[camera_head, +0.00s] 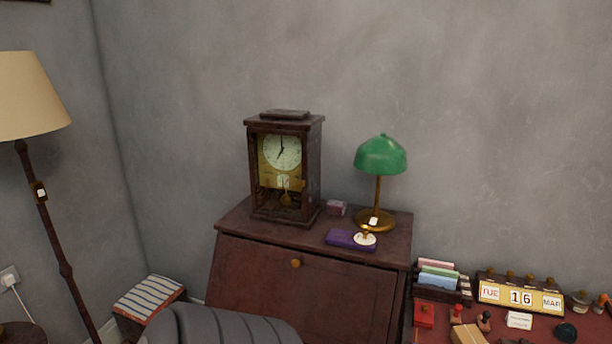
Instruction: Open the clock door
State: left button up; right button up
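A dark wooden clock (284,168) stands upright on top of the brown cabinet (225,218). Its front shows a pale dial (281,152) with dark hands, a gold plate and a pendulum (286,199) below. I cannot tell from this view whether its door is open or shut, and no door handle is clear. Neither of my grippers is in view.
A floor lamp (30,100) stands left. A desk (405,334) with a calendar (520,296) is right.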

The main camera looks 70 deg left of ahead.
aim_at(303, 184)
jog(key=u, duration=2.35)
